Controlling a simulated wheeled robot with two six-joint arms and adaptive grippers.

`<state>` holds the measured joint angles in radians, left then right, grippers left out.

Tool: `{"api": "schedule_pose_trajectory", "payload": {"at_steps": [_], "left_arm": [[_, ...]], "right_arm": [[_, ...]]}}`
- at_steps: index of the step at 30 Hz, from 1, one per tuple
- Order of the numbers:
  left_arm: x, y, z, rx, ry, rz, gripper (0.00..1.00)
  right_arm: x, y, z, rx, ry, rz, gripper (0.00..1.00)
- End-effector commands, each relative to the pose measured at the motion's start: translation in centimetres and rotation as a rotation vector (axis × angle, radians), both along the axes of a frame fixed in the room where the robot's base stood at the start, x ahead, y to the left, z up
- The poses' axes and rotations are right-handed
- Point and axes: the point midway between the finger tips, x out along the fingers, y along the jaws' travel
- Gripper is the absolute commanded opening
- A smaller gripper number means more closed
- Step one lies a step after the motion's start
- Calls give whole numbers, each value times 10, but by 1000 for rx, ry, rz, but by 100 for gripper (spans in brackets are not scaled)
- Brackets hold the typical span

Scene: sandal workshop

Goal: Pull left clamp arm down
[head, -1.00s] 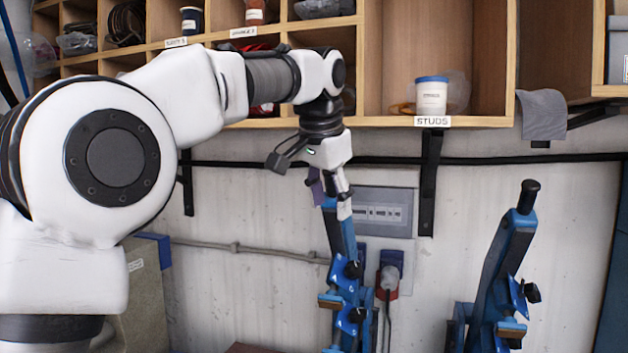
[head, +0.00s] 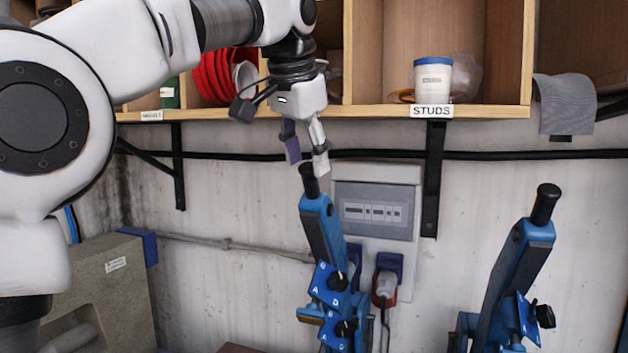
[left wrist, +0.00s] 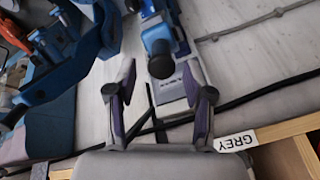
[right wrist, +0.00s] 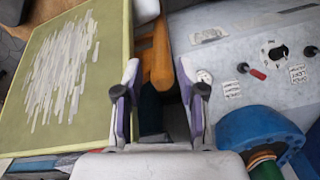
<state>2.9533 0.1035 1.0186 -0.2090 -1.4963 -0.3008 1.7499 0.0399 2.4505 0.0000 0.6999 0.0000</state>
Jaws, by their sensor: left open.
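The left clamp arm (head: 322,232) is blue and stands steeply raised, with a black knob handle (head: 310,181) at its top. My left gripper (head: 306,158) is open just above this handle in the head view. In the left wrist view the round handle end (left wrist: 161,60) shows ahead, centred between the spread fingers; I cannot tell whether they touch it. My right gripper (right wrist: 159,88) is open in the right wrist view, away from the clamps.
A second blue clamp arm (head: 512,270) with a black handle stands to the right. A grey wall box (head: 375,210) is behind the left clamp. Wooden shelves with a STUDS container (head: 432,80) are above. A green-edged board (right wrist: 62,80) lies left of my right gripper.

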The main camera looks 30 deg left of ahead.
Motion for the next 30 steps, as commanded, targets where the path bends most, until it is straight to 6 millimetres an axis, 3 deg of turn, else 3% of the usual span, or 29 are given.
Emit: {"api": "schedule_pose_trajectory", "payload": {"at_steps": [6, 15, 16, 20, 30], "left_arm": [[16, 5, -36, -1, 4, -1, 52], [20, 6, -43, -1, 1, 0, 52], [20, 6, -43, -1, 1, 0, 48], [20, 6, -43, -1, 1, 0, 2], [20, 6, -43, -1, 1, 0, 0]], "right_arm": [[0, 0, 0, 0, 0, 0, 40], [0, 0, 0, 0, -1, 0, 40], [0, 0, 0, 0, -1, 0, 40], [0, 0, 0, 0, -1, 0, 40], [0, 0, -1, 0, -1, 0, 40]]}}
